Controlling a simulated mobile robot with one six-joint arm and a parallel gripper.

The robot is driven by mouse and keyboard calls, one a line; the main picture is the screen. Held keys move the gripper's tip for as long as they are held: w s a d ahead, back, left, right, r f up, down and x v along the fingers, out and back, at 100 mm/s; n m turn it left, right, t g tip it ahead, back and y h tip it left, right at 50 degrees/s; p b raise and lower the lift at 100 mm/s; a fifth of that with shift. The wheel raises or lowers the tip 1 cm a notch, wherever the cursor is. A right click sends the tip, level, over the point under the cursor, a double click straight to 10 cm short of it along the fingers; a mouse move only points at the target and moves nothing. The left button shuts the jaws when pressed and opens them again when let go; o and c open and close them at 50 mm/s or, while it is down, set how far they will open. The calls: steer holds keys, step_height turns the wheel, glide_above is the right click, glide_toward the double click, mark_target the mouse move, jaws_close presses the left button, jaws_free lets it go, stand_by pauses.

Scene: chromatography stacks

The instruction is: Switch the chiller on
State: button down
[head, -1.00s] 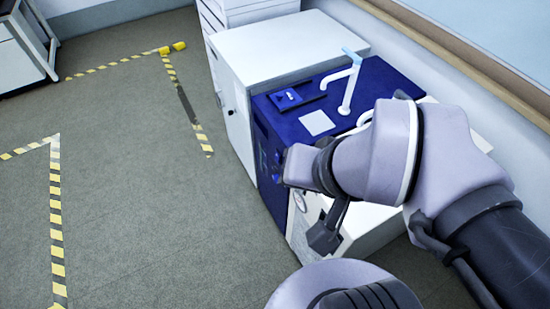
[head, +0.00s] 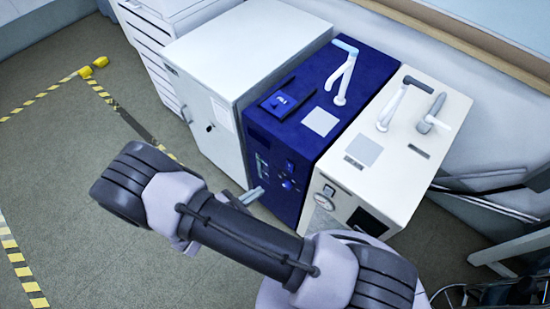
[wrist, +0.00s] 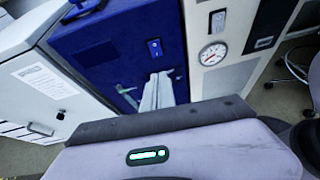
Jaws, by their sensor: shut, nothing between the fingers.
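Two tall units stand side by side, and I cannot tell for sure which is the chiller. The blue unit (head: 317,85) has a pipe and small panels on top and dark controls on its front. In the wrist view a blue rocker switch (wrist: 154,48) shows on the blue front; its setting is too small to tell. The white unit (head: 412,125) to the right has a round gauge (head: 324,201), which also shows in the wrist view (wrist: 213,54). My gripper (head: 254,194) is shut and empty in front of the blue unit. Its fingers (wrist: 160,78) appear just below the switch.
A white cabinet (head: 236,48) stands close on the left of the blue unit, with a white drawer stack (head: 145,35) beyond it. Yellow-black floor tape (head: 22,272) marks the floor at left. The floor there is open. A wall and ledge run behind.

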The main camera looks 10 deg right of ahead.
steer(key=shift+a+f+n, duration=0.1)
steer(key=shift+f+n, duration=0.4)
steer(key=shift+f, duration=0.15)
steer(key=b, duration=0.4)
glide_toward(288, 170)
steer(key=x, duration=0.6)
steer(key=shift+d+f, duration=0.25)
steer(key=shift+f, duration=0.05)
steer(key=shift+w+d+f, duration=0.1)
steer(key=shift+d, duration=0.05)
